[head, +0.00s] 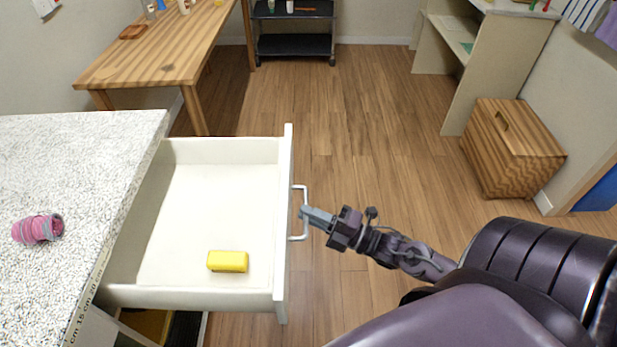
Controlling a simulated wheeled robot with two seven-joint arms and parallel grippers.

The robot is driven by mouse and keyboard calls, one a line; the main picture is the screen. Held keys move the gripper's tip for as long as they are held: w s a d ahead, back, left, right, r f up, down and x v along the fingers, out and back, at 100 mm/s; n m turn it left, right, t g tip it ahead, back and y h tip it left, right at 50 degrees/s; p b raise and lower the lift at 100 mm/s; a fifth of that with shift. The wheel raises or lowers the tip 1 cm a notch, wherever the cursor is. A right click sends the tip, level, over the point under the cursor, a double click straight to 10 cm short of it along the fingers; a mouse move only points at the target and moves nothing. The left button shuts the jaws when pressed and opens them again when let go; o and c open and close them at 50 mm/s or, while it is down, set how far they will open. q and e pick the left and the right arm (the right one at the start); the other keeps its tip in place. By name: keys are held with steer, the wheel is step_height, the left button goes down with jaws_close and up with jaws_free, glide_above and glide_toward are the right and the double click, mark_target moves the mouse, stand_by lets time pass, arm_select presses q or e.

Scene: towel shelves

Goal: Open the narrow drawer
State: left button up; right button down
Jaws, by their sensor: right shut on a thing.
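The white drawer (205,190) is pulled well out from under the speckled counter, its front panel facing right. A silver bar handle (304,187) is on the front panel. My right gripper (306,215) is at the handle, its fingers shut on the bar around its middle. A yellow block (228,261) lies in the drawer near its front corner. My left gripper is not in view.
The speckled counter (75,160) carries a rolled pink and grey towel (38,229). A wooden table (165,45) stands at the back left, a dark cart (294,43) behind. A striped wooden box (510,148) stands right. The floor (370,130) between is clear.

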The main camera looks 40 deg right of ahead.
steer(key=c, duration=1.5)
jaws_free()
steer(key=v, duration=0.8)
steer(key=shift+b, duration=0.3)
steer(key=shift+w, duration=0.1)
